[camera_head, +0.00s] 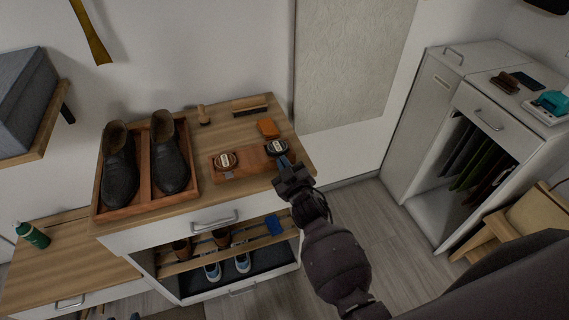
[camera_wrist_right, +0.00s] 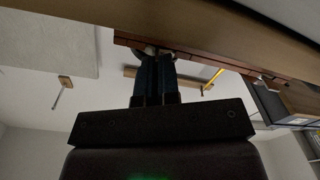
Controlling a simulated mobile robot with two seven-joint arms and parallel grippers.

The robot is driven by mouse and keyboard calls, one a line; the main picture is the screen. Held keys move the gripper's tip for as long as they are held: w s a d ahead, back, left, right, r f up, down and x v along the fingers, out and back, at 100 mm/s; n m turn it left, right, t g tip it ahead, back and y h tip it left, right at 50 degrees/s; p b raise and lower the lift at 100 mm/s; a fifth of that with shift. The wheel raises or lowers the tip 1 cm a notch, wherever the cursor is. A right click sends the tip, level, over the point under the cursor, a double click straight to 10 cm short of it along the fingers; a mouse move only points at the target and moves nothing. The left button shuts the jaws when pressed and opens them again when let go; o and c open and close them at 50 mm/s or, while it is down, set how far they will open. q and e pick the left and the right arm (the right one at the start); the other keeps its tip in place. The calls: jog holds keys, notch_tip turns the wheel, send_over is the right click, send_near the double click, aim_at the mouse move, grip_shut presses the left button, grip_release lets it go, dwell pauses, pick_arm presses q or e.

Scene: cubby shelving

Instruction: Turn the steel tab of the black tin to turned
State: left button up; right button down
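The black tin (camera_head: 277,147) sits at the right end of a reddish-brown board on the cabinet top, with a pale label on its lid. My left gripper is not in view.
A brown tin (camera_head: 225,160) sits on the board (camera_head: 243,161) to the left. An orange block (camera_head: 268,128) and a brush (camera_head: 250,104) lie behind. A wooden tray (camera_head: 147,204) with black shoes fills the cabinet's left side. Floor is open to the right.

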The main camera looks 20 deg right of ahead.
jog(key=shift+m, duration=0.3)
jog(key=shift+m+p, duration=0.35)
jog(key=shift+m, duration=0.35)
jog(key=c, duration=1.3)
grip_release()
jog(key=s, duration=1)
jog(key=shift+s+d, duration=0.35)
jog(key=shift+s, duration=0.05)
